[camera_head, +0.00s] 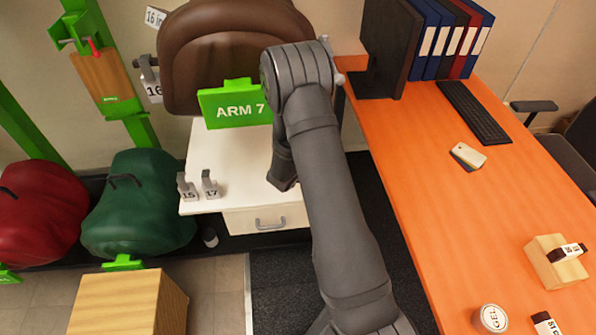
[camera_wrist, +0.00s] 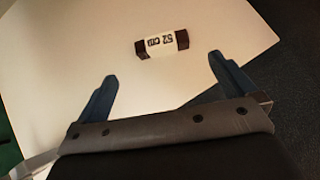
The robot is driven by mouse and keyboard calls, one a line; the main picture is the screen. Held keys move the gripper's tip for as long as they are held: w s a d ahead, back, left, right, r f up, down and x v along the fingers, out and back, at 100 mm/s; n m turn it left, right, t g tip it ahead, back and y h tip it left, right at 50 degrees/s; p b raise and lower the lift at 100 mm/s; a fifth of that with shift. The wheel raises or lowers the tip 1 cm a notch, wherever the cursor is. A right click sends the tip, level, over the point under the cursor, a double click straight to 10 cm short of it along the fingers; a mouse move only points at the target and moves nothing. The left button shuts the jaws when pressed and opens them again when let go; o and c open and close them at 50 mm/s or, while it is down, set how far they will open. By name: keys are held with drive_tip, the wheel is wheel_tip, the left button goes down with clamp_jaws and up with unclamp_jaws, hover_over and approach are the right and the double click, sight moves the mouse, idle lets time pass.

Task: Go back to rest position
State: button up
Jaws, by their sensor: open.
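My gripper (camera_wrist: 161,68) shows in the wrist view with its two blue-grey fingers spread apart and nothing between them. A small dark block with a white label reading "52 cm" (camera_wrist: 162,44) lies beyond the fingertips on a white surface, apart from them. In the head view my arm reaches over the white-topped drawer cabinet (camera_head: 232,158).
An orange desk (camera_head: 410,150) with binders and a keyboard (camera_head: 474,110) lies right.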

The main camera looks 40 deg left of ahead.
drive_tip(key=shift+s+r, duration=0.1)
drive_tip(key=shift+r, duration=0.1)
drive_tip(key=x, duration=1.2)
drive_tip(key=shift+d+f, duration=0.1)
drive_tip(key=shift+d, duration=0.05)
drive_tip(key=shift+r, duration=1.2)
